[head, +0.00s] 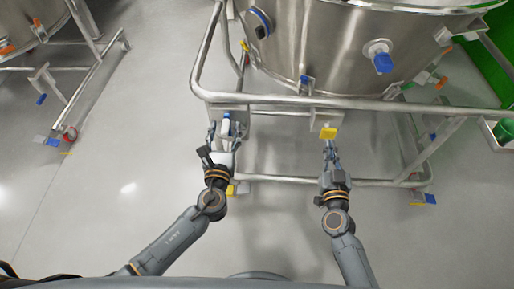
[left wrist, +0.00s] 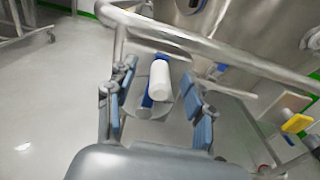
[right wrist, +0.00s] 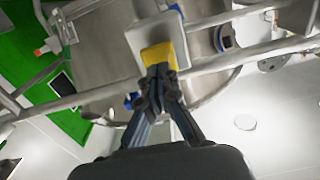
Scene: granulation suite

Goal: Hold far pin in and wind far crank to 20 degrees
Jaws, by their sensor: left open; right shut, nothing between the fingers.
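A white cylindrical crank handle with a blue part beside it (left wrist: 160,80) lies between the fingers of my left gripper (head: 221,140). The left fingers are open, one on each side of the handle; contact is not clear. The handle also shows as a small white shape in the head view (head: 226,125). A yellow pin knob (head: 329,133) sits on a plate at the frame's front rail. My right gripper (head: 328,150) is shut and empty, its tips at the knob. In the right wrist view the tips overlap the yellow knob (right wrist: 158,56); whether they press it is hard to tell.
A large steel vessel (head: 340,50) stands in a tubular frame whose front rail (head: 400,104) runs above both grippers. A lower rail (head: 290,179) crosses between my arms. Another framed vessel stands at upper left. The floor (head: 100,190) at left is clear.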

